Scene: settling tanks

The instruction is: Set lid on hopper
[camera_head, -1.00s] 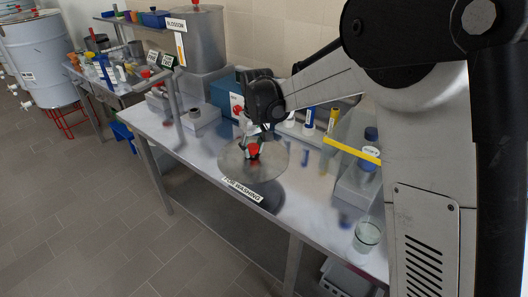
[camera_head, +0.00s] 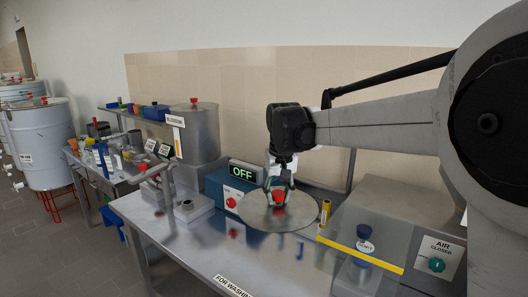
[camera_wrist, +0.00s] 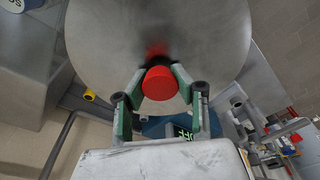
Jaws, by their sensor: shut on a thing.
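The lid is a round, flat grey metal disc (camera_head: 262,214) with a red knob (camera_head: 279,196). My gripper (camera_head: 279,190) is shut on the knob from above, and the disc looks about level over the bench. In the wrist view the disc (camera_wrist: 110,35) fills the upper middle, with the red knob (camera_wrist: 159,84) between the green-lined fingers (camera_wrist: 160,92). A tall grey metal vessel (camera_head: 202,135) with a label stands at the back left, with a red knob on top. I cannot tell whether this vessel is the hopper.
A blue box with an OFF display (camera_head: 243,173) stands just behind the disc. A clear panel with a yellow edge (camera_head: 360,255) and an AIR control box (camera_head: 439,258) are at right. A metal fixture (camera_head: 190,210) stands left. Bare bench (camera_head: 175,235) lies at front left.

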